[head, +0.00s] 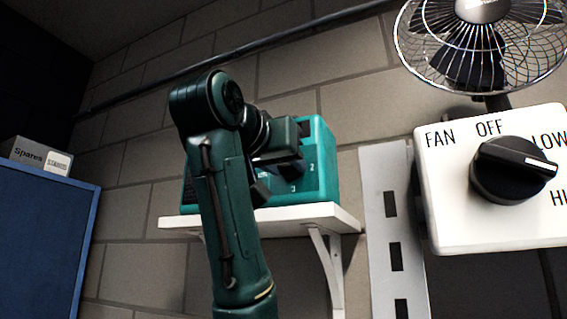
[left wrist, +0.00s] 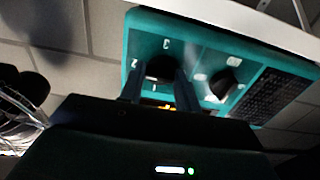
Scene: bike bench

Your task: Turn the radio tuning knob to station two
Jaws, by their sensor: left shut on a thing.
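The teal radio (head: 326,165) stands on a white wall shelf. The figures 2 and 3 show on its face beside my gripper. My left gripper (head: 272,175) is in front of the radio's face and hides much of it. In the left wrist view the radio (left wrist: 200,45) appears upside down. There the two fingers of my left gripper (left wrist: 160,85) are shut on the dark tuning knob (left wrist: 160,67), one on each side. Figures are printed around the knob. I cannot tell which one its pointer faces. My right gripper is not in view.
A second dark knob (left wrist: 223,84) and a speaker grille (left wrist: 270,95) are on the radio. The shelf (head: 300,216) has a bracket below. On the right are a white fan switch box (head: 450,215) and a wire-caged fan (head: 480,50). A Spares box (head: 30,153) is at left.

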